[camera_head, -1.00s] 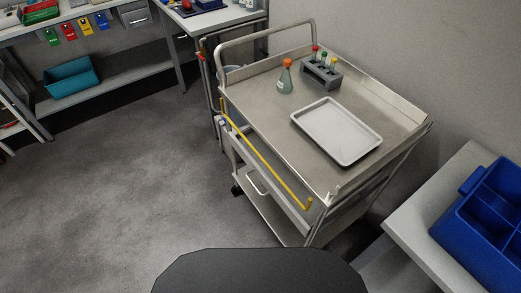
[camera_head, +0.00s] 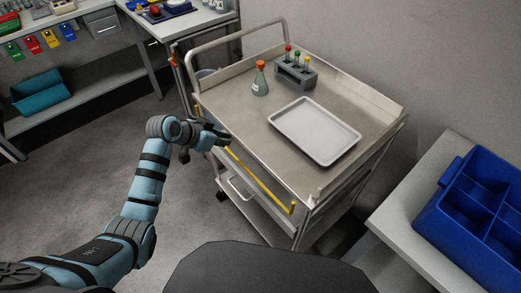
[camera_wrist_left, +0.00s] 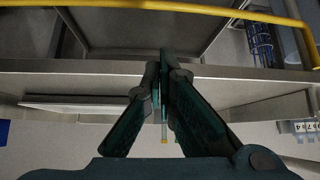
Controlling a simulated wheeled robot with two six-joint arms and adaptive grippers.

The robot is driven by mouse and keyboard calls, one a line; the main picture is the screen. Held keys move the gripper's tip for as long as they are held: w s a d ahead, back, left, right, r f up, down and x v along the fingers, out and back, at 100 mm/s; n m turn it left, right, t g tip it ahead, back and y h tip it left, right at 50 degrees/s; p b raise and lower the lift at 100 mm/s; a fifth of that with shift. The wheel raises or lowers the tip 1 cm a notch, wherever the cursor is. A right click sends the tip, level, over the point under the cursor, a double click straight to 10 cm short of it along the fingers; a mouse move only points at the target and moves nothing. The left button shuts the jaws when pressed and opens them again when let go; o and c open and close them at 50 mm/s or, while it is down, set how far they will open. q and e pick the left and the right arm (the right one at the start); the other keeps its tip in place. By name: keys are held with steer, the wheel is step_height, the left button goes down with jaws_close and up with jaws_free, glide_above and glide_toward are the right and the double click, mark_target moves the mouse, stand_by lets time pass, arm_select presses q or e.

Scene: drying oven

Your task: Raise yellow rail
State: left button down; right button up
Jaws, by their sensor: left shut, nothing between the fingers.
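The yellow rail (camera_head: 258,182) runs along the near left side of the steel cart, below its top edge, with a bent end at the front right. It also crosses the top of the left wrist view (camera_wrist_left: 200,10), bending down at the right. My left gripper (camera_head: 226,138) is near the rail's far end, covering part of it. In the left wrist view its dark green fingers (camera_wrist_left: 165,58) are together at the tips with nothing between them, and they show apart from the rail in that picture. My right gripper is not in view.
The cart top (camera_head: 232,108) carries a white tray (camera_head: 315,131), an orange-capped flask (camera_head: 260,79) and a tube rack (camera_head: 296,72). A blue compartment box (camera_head: 477,205) stands on a table at right. A workbench is at the back left. Open floor lies left of the cart.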

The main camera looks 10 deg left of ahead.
arm_select(q)
steer(key=shift+s+d+f+m+g, duration=0.1)
steer(key=shift+s+f+m+g, duration=0.2)
steer(key=shift+s, duration=0.2)
steer(key=shift+s+d+f+m+g, duration=0.1)
steer(key=shift+s+m+g, duration=0.1)
steer(key=shift+s+m, duration=0.25)
steer(key=b+x, duration=0.3)
steer(key=x, duration=0.7)
steer(key=shift+b, duration=0.4)
steer(key=shift+d, duration=0.15)
